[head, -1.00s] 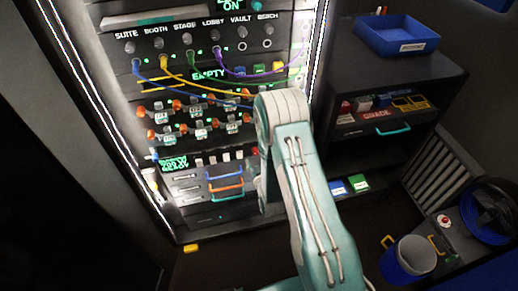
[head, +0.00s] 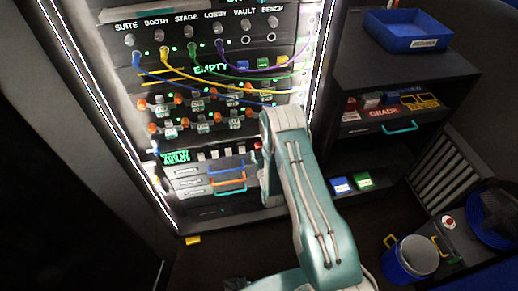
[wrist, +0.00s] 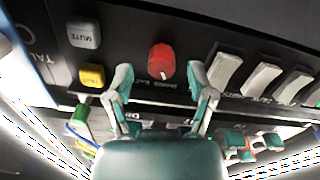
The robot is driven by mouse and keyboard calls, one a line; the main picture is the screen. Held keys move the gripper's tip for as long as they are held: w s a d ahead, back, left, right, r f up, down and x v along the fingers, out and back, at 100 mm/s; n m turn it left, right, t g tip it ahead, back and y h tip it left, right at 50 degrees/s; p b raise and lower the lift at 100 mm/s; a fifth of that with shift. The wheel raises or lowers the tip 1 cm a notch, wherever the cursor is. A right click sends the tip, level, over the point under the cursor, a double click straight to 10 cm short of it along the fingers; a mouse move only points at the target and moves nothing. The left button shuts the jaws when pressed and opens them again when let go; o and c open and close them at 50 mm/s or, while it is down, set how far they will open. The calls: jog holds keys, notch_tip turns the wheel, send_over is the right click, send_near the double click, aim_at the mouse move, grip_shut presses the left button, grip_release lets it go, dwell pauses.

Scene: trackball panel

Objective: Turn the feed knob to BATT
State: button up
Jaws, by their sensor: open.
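A red knob (wrist: 161,60), which looks like the feed knob, is on the dark panel in the wrist view. Small lettering beside it is too blurred to read for certain, and I cannot tell which setting it points at. My gripper (wrist: 160,82) is open, its two fingers spread to the left and right of the knob with nothing between them clearly touching it. In the head view a bit of red (head: 257,146) shows at the rack's right side, by my arm. My gripper is hidden behind the arm there.
Near the knob are a grey MUTE button (wrist: 83,34), a yellow button (wrist: 92,75) and several white rocker switches (wrist: 225,72). In the head view, patch cables (head: 175,68) hang across the rack above. A shelf unit with a blue tray (head: 408,32) stands right.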

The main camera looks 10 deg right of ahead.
jog(key=shift+w, duration=0.8)
jog(key=shift+w+a, duration=0.1)
jog(key=shift+a, duration=0.05)
grip_shut()
